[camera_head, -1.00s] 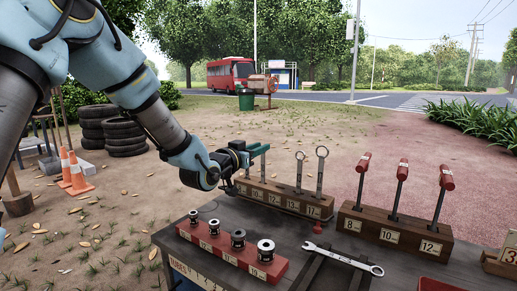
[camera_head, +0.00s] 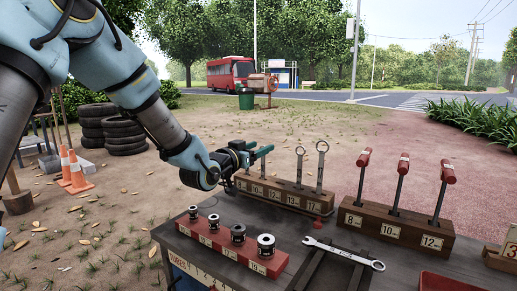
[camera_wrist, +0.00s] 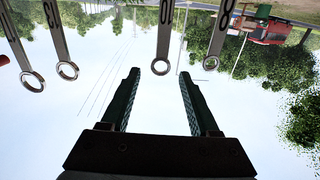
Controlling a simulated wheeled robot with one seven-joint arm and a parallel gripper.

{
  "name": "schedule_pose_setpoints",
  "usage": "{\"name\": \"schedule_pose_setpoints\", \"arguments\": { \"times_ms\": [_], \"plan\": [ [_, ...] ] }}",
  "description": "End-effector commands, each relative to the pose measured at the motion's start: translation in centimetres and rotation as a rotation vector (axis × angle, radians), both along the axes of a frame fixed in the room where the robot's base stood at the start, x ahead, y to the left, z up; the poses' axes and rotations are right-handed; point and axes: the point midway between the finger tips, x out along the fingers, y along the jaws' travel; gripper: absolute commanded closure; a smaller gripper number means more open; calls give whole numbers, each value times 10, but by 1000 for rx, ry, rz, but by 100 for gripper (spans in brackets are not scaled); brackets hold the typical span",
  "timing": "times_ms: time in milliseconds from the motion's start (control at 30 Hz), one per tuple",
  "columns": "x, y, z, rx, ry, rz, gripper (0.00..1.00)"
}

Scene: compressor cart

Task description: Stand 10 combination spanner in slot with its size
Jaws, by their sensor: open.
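The spanner rack (camera_head: 283,206) is a brown block with number labels. A spanner (camera_head: 263,168) stands upright in it, apparently at the slot marked 10. In the wrist view, which is upside down, a ring-ended spanner (camera_wrist: 163,35) lines up with the gap between the fingers, its ring just beyond the tips. My gripper (camera_head: 264,148) is beside the rack's left part, at the spanner tops. It is open and empty; the fingers (camera_wrist: 160,74) stand apart in the wrist view. Another spanner (camera_wrist: 220,40) stands nearby.
A red socket block (camera_head: 275,265) is in front, and a wooden block with red-handled tools (camera_head: 370,233) stands to the right. A red tray (camera_head: 450,283) sits at the front right.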

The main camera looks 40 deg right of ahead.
Motion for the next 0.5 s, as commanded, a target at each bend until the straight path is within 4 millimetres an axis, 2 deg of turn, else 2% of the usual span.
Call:
{"name": "schedule_pose_setpoints", "arguments": {
  "times_ms": [167,267,500],
  "plan": [
    [0,2,0,1,0,0,38],
    [-2,10,-1,2,1,0,38],
    [-14,54,-1,2,1,2,38]
  ]
}}
